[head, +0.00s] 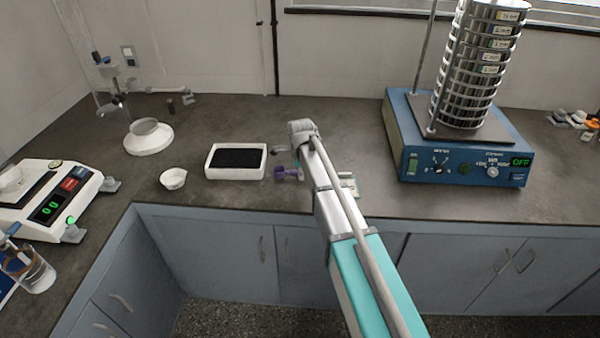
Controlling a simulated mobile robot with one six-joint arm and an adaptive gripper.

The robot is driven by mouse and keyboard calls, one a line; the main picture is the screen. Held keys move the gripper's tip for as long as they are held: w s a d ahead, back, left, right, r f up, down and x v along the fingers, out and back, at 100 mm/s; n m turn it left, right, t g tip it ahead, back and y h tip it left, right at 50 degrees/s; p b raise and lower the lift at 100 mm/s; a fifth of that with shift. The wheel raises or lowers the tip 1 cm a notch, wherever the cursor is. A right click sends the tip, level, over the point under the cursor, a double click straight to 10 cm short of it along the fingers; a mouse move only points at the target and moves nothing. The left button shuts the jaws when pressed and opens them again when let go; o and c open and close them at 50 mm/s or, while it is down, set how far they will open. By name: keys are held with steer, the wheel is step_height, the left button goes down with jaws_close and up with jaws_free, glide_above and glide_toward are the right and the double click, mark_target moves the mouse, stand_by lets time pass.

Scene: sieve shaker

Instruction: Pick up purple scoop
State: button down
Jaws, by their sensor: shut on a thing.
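The purple scoop (289,173) shows at the left side of my arm, near the front part of the bench. Its near end is partly covered by the arm. My gripper (296,166) is mostly hidden behind my wrist and arm, which reach in from the lower right. It is shut on the purple scoop, though its fingers are hard to make out. I cannot tell whether the scoop touches the bench or is just above it.
A white tray with dark content (212,172) stands just left of the scoop, with a small white bowl (173,179) further left. A scale (80,185) is at far left. The blue sieve shaker (450,170) with stacked sieves stands right. Bench behind my gripper is clear.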

steer(key=shift+r+p, duration=0.6)
steer(key=shift+r, duration=0.25)
steer(key=s+d+r+p, duration=0.1)
steer(key=s+r+p, duration=0.9)
steer(key=s, duration=0.4)
steer(key=shift+d+r+p, duration=0.3)
steer(key=c, duration=1)
jaws_free()
jaws_close()
